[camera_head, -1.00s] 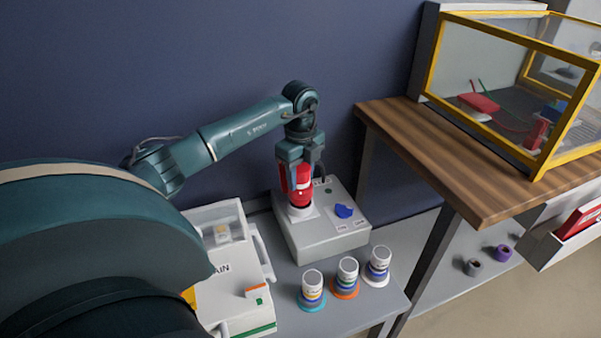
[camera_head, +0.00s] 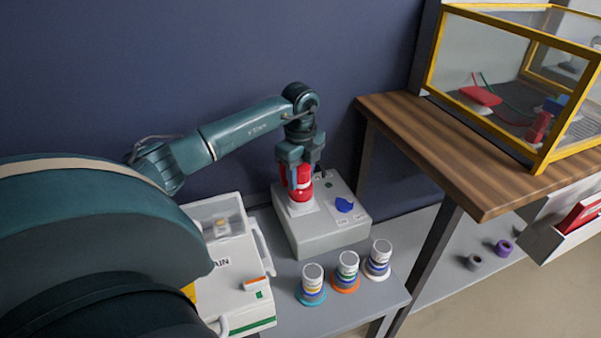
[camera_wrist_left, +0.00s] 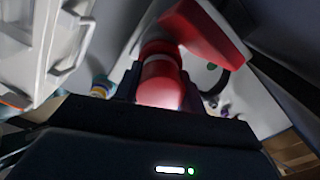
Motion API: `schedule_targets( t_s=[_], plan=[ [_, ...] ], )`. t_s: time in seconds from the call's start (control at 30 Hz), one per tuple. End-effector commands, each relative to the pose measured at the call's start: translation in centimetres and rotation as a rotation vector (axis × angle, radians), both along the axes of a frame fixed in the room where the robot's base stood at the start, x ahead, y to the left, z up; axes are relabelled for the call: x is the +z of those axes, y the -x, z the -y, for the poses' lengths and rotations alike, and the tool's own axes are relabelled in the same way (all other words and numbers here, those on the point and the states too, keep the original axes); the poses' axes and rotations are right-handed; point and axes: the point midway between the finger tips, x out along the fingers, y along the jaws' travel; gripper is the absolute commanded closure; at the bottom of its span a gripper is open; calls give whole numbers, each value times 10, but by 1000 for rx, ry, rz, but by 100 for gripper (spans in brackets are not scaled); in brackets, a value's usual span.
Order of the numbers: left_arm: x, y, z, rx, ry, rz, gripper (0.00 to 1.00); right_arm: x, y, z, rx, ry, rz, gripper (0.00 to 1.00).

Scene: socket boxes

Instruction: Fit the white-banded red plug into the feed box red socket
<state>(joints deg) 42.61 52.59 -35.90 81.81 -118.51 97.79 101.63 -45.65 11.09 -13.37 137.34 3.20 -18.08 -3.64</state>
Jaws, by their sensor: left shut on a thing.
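The red plug with a white band (camera_head: 304,184) is held in my left gripper (camera_head: 301,170), which is shut on it from above. It points down at the left part of the grey feed box (camera_head: 325,241). My right gripper is not in view.
A blue cover (camera_head: 345,205) sits on the box's right part. A white box labelled "AIN" (camera_head: 232,283) stands left. Three banded stacks (camera_head: 347,270) stand in front. A wooden table (camera_head: 440,150) with a yellow-framed case (camera_head: 515,85) is at the right.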

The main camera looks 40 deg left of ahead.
Motion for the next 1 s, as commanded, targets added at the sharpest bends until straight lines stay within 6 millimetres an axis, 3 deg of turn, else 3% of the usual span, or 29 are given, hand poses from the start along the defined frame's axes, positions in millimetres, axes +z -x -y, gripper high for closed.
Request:
schedule_targets(
  t_s=[0.1, 0.13, 0.4, 0.73, 1.0],
  plan=[
    [-9, 1, 0, -1, 0, -6, 83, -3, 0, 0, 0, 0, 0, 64],
    [-7, 1, 0, -1, 0, -5, 57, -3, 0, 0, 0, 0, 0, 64],
    [-7, 1, 0, -1, 0, -5, 35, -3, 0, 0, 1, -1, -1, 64],
    [-7, 1, 0, -1, 0, -5, 34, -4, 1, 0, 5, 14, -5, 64],
    [46, 0, 0, -1, -1, 0, 34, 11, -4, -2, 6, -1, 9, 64]
  ],
)
